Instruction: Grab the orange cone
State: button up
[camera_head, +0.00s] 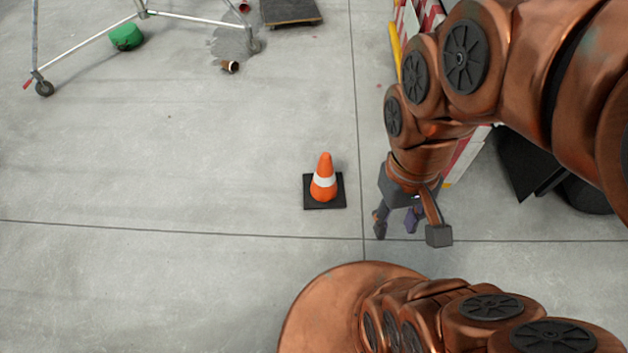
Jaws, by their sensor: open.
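The orange cone (324,170) stands upright on the concrete floor, near the middle of the camera_head view. It has a white band and a square black base. My gripper (396,228) hangs at the end of my copper-coloured arm, to the right of the cone and a little lower in the picture. It is open and empty, with its fingers pointing down, and does not touch the cone. Nothing hides the cone.
Red-and-white striped barriers (462,165) stand behind my arm, partly hidden by it. A wheeled metal frame (100,46), a green object (126,37), a small brown cup-like item (229,66) and a dark flat platform (291,11) lie farther off. The floor around the cone is clear.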

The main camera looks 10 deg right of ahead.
aim_at(323, 190)
jog(key=u, duration=0.8)
jog(key=k, duration=1.1)
jog(key=u, duration=1)
jog(key=i, duration=1.8)
jog(key=z, duration=1.55)
jog(key=i, duration=0.7)
jog(key=z, duration=0.55)
